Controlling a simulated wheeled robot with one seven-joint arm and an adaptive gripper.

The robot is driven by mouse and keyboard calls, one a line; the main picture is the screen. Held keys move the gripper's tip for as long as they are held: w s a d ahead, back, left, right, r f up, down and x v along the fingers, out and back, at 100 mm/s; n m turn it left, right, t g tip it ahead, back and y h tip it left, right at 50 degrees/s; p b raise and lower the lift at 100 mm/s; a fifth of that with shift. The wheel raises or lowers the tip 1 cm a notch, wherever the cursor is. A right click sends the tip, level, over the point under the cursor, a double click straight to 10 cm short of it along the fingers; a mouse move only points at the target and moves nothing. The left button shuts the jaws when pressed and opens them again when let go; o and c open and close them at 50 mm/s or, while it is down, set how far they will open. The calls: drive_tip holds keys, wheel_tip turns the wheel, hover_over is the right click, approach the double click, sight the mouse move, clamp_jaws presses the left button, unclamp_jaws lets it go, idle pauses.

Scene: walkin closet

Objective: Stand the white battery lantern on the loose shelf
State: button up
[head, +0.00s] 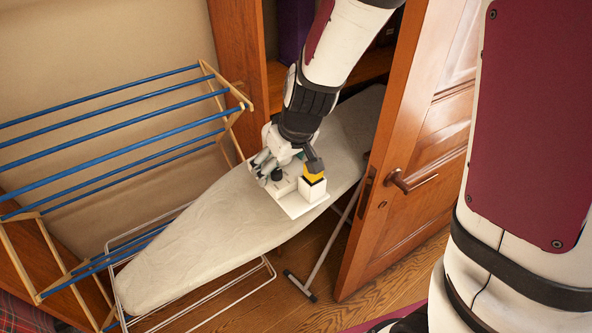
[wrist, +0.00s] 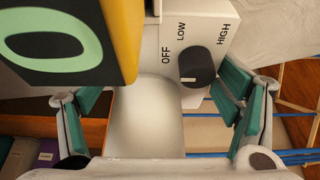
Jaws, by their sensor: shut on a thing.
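The white battery lantern (head: 311,190) is at my gripper (head: 272,164), over the ironing board in the head view. It shows a flat white plate, a boxy part with a yellow and black top, and a black knob. In the wrist view the lantern's white panel (wrist: 205,22) reads OFF, LOW and HIGH beside the knob. A yellow and black part with a green ring fills the upper left. My gripper (wrist: 160,100) is shut on the lantern, its teal pads on either side; the contact is partly hidden. I cannot tell which surface is the loose shelf.
The ironing board (head: 205,248) lies below my gripper. A drying rack (head: 115,105) with blue bars stands at the left. An open wooden door (head: 420,150) with a handle is close on the right. A wooden closet shelf (head: 372,66) shows behind my arm.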

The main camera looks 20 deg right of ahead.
sight(283, 182)
drive_tip(key=shift+n+y, duration=0.3)
drive_tip(key=shift+n, duration=0.6)
drive_tip(key=s+f+b, duration=0.1)
drive_tip(key=b, duration=0.1)
drive_tip(key=s+a+f+b, duration=0.1)
drive_tip(key=s+f+b, duration=0.1)
drive_tip(key=shift+s+a+f, duration=0.1)
drive_tip(key=shift+s+f, duration=0.1)
drive_tip(key=shift+s, duration=0.05)
drive_tip(key=w+d, duration=0.1)
drive_tip(key=w, duration=0.3)
drive_tip(key=w+d+f, duration=0.1)
drive_tip(key=w+d, duration=0.1)
drive_tip(key=w, duration=0.3)
drive_tip(key=w+d+p, duration=0.1)
drive_tip(key=w+d, duration=0.1)
drive_tip(key=w, duration=0.3)
drive_tip(key=shift+w+f, duration=0.35)
drive_tip(key=shift+w, duration=0.05)
drive_tip(key=shift+f, duration=1.7)
drive_tip(key=shift+f, duration=0.15)
drive_tip(key=o, duration=1.5)
drive_tip(key=shift+o, duration=0.2)
